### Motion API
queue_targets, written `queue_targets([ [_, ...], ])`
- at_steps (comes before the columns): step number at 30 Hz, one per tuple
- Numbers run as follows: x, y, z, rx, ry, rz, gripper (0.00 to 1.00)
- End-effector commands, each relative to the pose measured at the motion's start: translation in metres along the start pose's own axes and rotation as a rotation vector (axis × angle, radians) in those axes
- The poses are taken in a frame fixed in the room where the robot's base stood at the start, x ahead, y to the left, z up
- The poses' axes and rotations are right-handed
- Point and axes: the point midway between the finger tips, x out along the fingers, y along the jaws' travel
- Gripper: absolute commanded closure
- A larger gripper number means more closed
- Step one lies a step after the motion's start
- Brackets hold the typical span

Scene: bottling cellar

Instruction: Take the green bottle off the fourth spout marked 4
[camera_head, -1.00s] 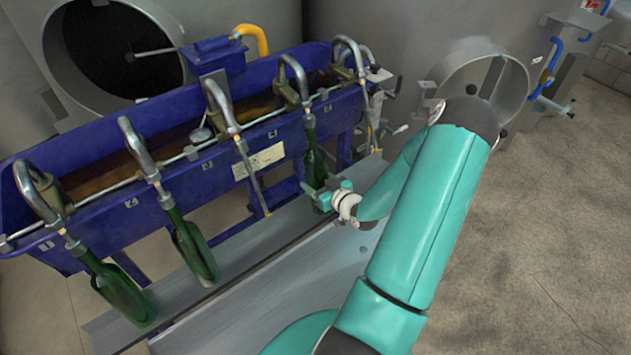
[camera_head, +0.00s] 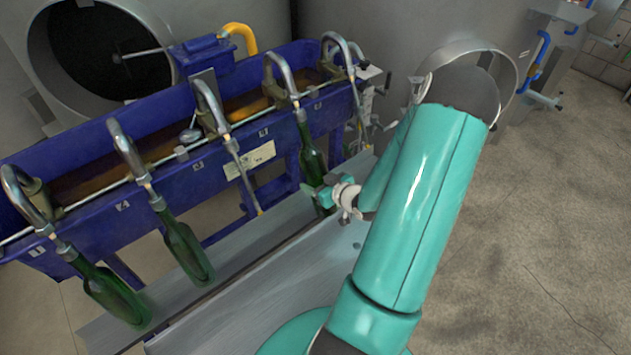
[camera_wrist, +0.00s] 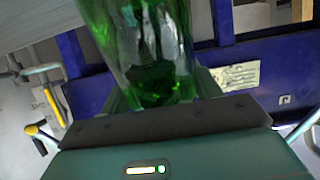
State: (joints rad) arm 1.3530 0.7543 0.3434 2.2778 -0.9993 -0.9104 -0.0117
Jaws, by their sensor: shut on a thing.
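The green bottle (camera_head: 311,160) hangs nearly upright under the fourth spout (camera_head: 282,78) on the blue trough, its neck up at the spout's tip. My gripper (camera_head: 325,196) is at the bottle's lower body, reaching in from the right, and is shut on it. In the wrist view the green bottle (camera_wrist: 145,45) fills the upper middle, standing between the fingers of my gripper (camera_wrist: 155,97). Its neck is out of that view. Whether the bottle's base touches the ledge is hard to tell.
The blue trough (camera_head: 185,165) carries several spouts in a row. Two more green bottles hang at the first (camera_head: 115,293) and second (camera_head: 187,250) spouts; the third (camera_head: 212,105) and the last (camera_head: 338,50) have none. A grey ledge (camera_head: 235,285) runs below. Open floor (camera_head: 530,230) lies to the right.

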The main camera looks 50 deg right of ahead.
Motion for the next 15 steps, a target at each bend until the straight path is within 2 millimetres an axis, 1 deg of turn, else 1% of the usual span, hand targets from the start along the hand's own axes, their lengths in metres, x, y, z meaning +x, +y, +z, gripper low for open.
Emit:
queue_targets([
  [1,-0.002,0.0,-0.003,-0.004,-0.004,0.0,1.0],
  [7,-0.011,0.001,-0.005,-0.005,-0.041,0.002,1.0],
  [15,-0.011,0.0,0.008,0.0,-0.042,0.0,1.0],
])
